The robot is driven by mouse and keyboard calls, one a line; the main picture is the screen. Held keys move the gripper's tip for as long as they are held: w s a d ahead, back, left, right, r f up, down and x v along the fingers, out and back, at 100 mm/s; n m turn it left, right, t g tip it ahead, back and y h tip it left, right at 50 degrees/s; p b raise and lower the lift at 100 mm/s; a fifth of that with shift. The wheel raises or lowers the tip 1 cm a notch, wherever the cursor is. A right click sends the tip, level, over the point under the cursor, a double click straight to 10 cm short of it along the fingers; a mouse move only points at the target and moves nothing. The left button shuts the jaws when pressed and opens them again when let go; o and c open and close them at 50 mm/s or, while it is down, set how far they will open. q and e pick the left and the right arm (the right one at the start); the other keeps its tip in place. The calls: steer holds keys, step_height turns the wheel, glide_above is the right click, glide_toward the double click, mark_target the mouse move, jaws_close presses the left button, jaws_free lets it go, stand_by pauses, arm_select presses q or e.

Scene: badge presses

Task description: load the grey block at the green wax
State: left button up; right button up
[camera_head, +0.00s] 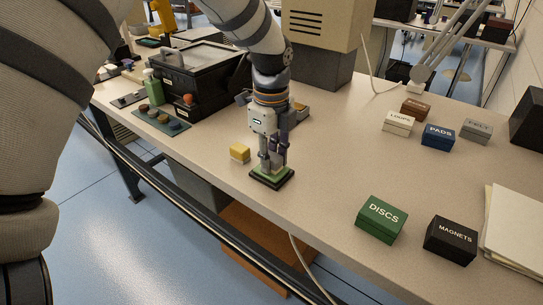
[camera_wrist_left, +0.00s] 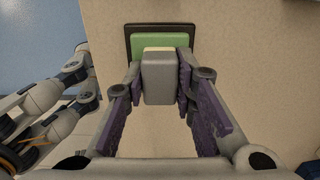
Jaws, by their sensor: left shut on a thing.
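The green wax (camera_head: 272,172) is a flat green pad in a dark square frame near the front edge of the bench. It also shows in the left wrist view (camera_wrist_left: 122,41). My left gripper (camera_head: 273,163) points down over it. In the left wrist view its purple-padded fingers (camera_wrist_left: 159,85) are shut on the grey block (camera_wrist_left: 158,78). The block's far end overlaps the green pad in that view, with a thin pale strip at that end. I cannot tell whether the block touches the wax.
A yellow block (camera_head: 239,152) sits just left of the pad. Labelled boxes stand to the right, including green DISCS (camera_head: 382,219) and black MAGNETS (camera_head: 449,241). The bench middle is clear.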

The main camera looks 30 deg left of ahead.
mark_target(272, 155)
arm_select(q)
step_height(272, 155, up, 5)
steer(key=shift+r+p, duration=0.1)
steer(key=shift+p, duration=0.55)
steer(key=shift+r, duration=0.9)
arm_select(e)
steer(key=shift+w+r+t, duration=0.4)
steer(key=shift+w+r, duration=0.55)
steer(key=shift+w, duration=0.1)
arm_select(q)
steer(key=s+d+f+n, duration=0.1)
steer(key=n, duration=0.1)
steer(key=s+d+f+n, duration=0.1)
steer(key=s+d+n, duration=0.1)
steer(key=n, duration=0.1)
steer(key=s+d+f+n, duration=0.1)
steer(key=d+n, duration=0.1)
steer(key=n, duration=0.1)
steer(key=shift+s+d, duration=0.1)
steer(key=shift+s, duration=0.2)
steer(key=s+d+f+n, duration=0.3)
steer(key=s+n, duration=0.5)
steer(key=n, duration=0.3)
steer(key=shift+s+d+f, duration=0.2)
steer(key=shift+s+d, duration=0.05)
steer(key=shift+d, duration=0.6)
